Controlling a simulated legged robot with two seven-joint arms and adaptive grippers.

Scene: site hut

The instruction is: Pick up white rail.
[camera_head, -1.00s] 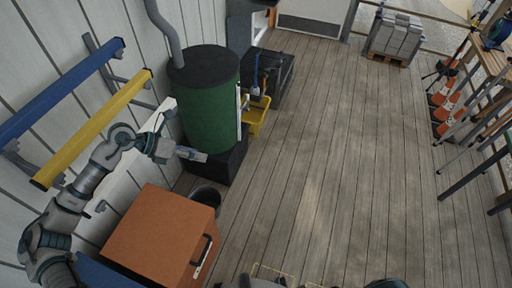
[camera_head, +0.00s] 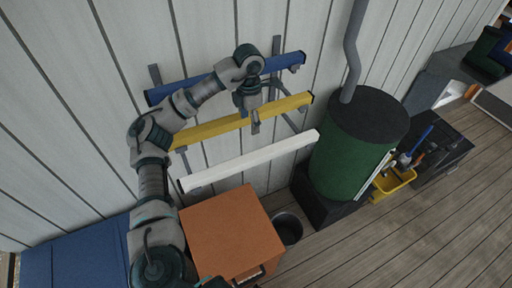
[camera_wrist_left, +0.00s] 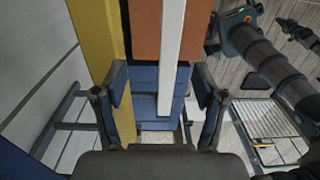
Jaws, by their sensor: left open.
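The white rail (camera_head: 250,162) lies slanting along the wall on brackets in the head view, lowest of three rails, below the yellow rail (camera_head: 225,124) and the blue rail (camera_head: 185,88). My left gripper (camera_head: 255,122) hangs in front of the yellow rail in the head view, apart from the white rail. In the left wrist view its two fingers (camera_wrist_left: 160,98) are spread and empty. The white rail (camera_wrist_left: 172,45) runs between them in that picture, some way beyond the fingertips. The yellow rail (camera_wrist_left: 97,35) passes to the left. My right gripper is not in view.
An orange cabinet (camera_head: 232,229) stands below the white rail, with a dark bucket (camera_head: 287,228) beside it. A green stove (camera_head: 352,155) with a grey pipe stands close to the rail's right end. Open plank floor (camera_head: 425,235) is at right.

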